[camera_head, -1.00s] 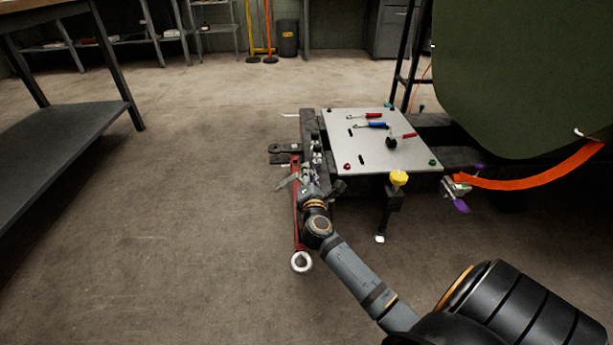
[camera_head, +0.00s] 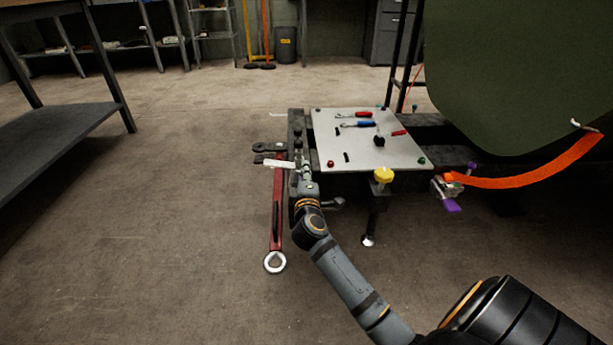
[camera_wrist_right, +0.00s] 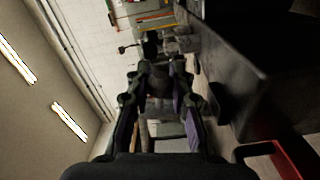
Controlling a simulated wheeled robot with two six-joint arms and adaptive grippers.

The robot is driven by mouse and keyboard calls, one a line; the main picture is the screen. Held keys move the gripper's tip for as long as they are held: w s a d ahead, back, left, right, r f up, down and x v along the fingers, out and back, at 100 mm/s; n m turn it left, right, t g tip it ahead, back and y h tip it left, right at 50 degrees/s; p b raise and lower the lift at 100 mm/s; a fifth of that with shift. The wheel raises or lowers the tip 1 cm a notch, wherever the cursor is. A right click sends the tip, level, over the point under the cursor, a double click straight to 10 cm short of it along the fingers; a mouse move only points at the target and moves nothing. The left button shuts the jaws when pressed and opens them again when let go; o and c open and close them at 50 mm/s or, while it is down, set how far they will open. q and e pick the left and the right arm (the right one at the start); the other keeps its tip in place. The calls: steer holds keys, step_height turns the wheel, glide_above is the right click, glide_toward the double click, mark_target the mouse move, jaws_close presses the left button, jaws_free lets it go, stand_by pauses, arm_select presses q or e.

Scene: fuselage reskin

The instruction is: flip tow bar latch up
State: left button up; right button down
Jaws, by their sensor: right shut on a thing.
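The red tow bar (camera_head: 278,215) hangs at the left end of the dark cart frame, its pale ring toward me; part of it shows red at the lower right of the right wrist view (camera_wrist_right: 285,158). A pale, flat piece, seemingly the latch (camera_head: 278,163), sticks out left beside the bar's upper end. My right gripper (camera_head: 304,172) is at the frame's left end, next to that piece. In the right wrist view its purple-padded fingers (camera_wrist_right: 160,95) are close around a dark part, apparently the latch; the exact contact is hidden. My left gripper is out of view.
A grey plate (camera_head: 365,155) with tools lies on the cart right of my gripper. A yellow knob (camera_head: 383,175) stands at its front edge. An orange strap (camera_head: 520,180) runs to the green panel (camera_head: 520,70). The floor left of the tow bar is clear.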

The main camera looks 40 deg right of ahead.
steer(key=shift+s+d+f+m+b, duration=0.1)
steer(key=shift+d+f+m+b, duration=0.05)
steer(key=shift+f+m+b, duration=0.2)
stand_by(0.4)
steer(key=c, duration=1.1)
jaws_free()
steer(key=shift+c, duration=0.2)
steer(key=shift+r, duration=0.1)
step_height(320, 180, up, 10)
steer(key=shift+r, duration=0.1)
